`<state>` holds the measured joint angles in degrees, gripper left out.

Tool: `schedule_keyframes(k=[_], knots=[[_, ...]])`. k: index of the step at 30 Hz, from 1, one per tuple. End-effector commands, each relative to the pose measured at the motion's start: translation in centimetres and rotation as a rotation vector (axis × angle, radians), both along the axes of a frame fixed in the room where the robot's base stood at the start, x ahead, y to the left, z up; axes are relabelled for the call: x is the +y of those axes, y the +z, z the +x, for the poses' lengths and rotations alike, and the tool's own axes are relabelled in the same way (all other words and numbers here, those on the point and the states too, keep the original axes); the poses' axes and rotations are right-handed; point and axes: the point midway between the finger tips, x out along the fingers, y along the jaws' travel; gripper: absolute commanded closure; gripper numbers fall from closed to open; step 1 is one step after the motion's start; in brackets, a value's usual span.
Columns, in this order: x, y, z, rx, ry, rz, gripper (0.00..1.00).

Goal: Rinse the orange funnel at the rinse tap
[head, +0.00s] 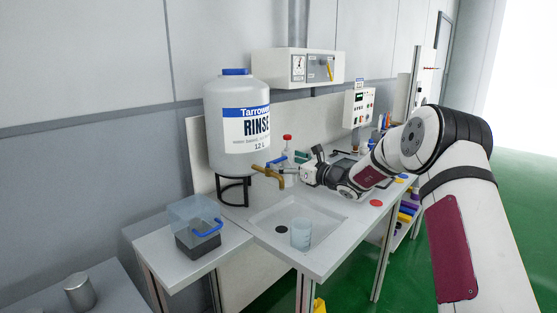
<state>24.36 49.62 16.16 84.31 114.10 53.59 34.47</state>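The rinse tap (268,174) is a brass-coloured spout with a blue lever, low on the large RINSE jug (238,125). My gripper (301,174) is just right of the tap, at about spout height. Its fingers are small and partly merged with the tap area, so I cannot tell whether they are open or shut. I cannot make out the orange funnel clearly. A shallow sink (265,215) lies below the tap, with a dark drain hole. A translucent beaker (301,233) stands upright in the sink.
A clear blue box with a blue handle (206,232) stands on the left bench. A red-topped bottle (287,146) is behind my gripper. A red disc (376,203) lies on the bench to the right. A metal canister (79,291) is at lower left.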

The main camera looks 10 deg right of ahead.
Motion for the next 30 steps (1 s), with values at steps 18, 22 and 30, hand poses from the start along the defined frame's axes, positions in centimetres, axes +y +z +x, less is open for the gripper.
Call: schedule_keyframes(k=[18, 22, 30], knots=[[-1.8, 0.1, -3.3, -0.001, 0.008, 0.002, 0.09], [-2.2, 0.1, -4.0, 0.000, 0.009, 0.003, 0.09], [-3.3, 0.1, -5.3, -0.001, 0.008, 0.002, 0.09]])
